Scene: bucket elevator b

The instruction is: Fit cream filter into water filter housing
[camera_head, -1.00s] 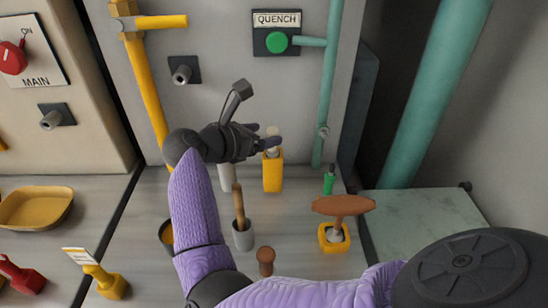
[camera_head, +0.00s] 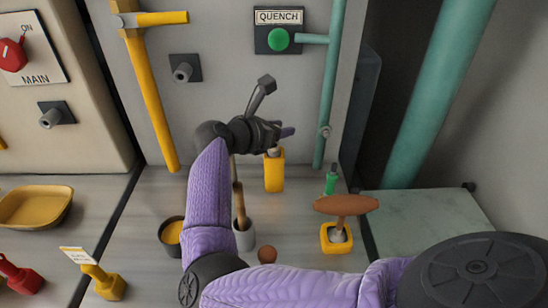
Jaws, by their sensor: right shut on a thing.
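The water filter housing (camera_head: 274,174) is a tall yellow box standing upright against the grey wall. A small piece of the cream filter (camera_head: 273,152) shows at its top, just below my right gripper. My right gripper (camera_head: 282,134) is above the housing, its fingers pointing right, and it is shut on the cream filter. The fingers hide most of the filter. I cannot tell how deep the filter sits in the housing. My left gripper is out of view.
A grey cup with a wooden-handled tool (camera_head: 239,207), a dark pot (camera_head: 171,236) and a brown knob (camera_head: 267,254) stand nearby. A green bottle (camera_head: 331,180) and a yellow block with a brown handle (camera_head: 336,238) are to the right. A teal pipe (camera_head: 331,100) runs down the wall.

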